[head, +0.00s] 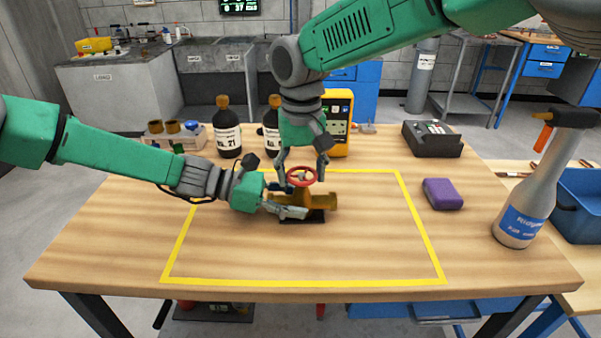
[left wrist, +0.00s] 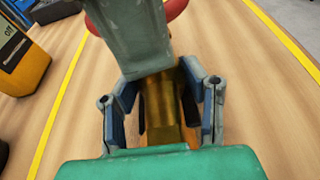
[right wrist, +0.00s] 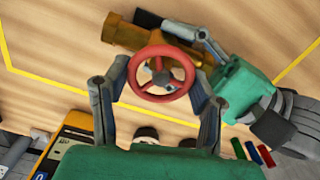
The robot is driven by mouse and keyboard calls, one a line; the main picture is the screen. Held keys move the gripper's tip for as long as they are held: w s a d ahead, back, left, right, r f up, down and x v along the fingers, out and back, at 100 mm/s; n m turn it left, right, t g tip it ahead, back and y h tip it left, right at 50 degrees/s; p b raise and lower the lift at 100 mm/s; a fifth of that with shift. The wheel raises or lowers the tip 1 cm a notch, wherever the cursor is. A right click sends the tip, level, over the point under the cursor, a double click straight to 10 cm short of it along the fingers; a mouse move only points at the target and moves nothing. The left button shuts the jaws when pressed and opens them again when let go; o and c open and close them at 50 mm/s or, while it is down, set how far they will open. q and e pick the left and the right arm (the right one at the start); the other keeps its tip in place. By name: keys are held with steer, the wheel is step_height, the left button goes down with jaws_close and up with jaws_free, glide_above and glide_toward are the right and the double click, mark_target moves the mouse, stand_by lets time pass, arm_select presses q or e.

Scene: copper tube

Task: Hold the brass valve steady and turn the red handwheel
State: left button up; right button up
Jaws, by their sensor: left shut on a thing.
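The brass valve (head: 320,202) lies on a small dark base inside the yellow outline. Its red handwheel (head: 301,176) is on top. My left gripper (head: 287,204) comes in from the left and is shut on the valve body. In the left wrist view the brass body (left wrist: 163,105) is between its fingers, partly hidden by a grey part. My right gripper (head: 302,172) points down from above with its fingers apart. In the right wrist view the handwheel (right wrist: 162,73) sits between these open fingers; contact with the rim is not clear.
Dark bottles (head: 228,128) and a yellow meter (head: 338,122) stand behind the valve. A purple block (head: 442,194), a black device (head: 432,138) and a spray bottle (head: 522,212) are at the right. The front of the outlined area is clear.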

mark_target(300, 172)
steer(key=shift+o, duration=1.4)
step_height(300, 172, up, 12)
steer(key=shift+w+a, duration=0.1)
arm_select(q)
steer(key=o, duration=0.9)
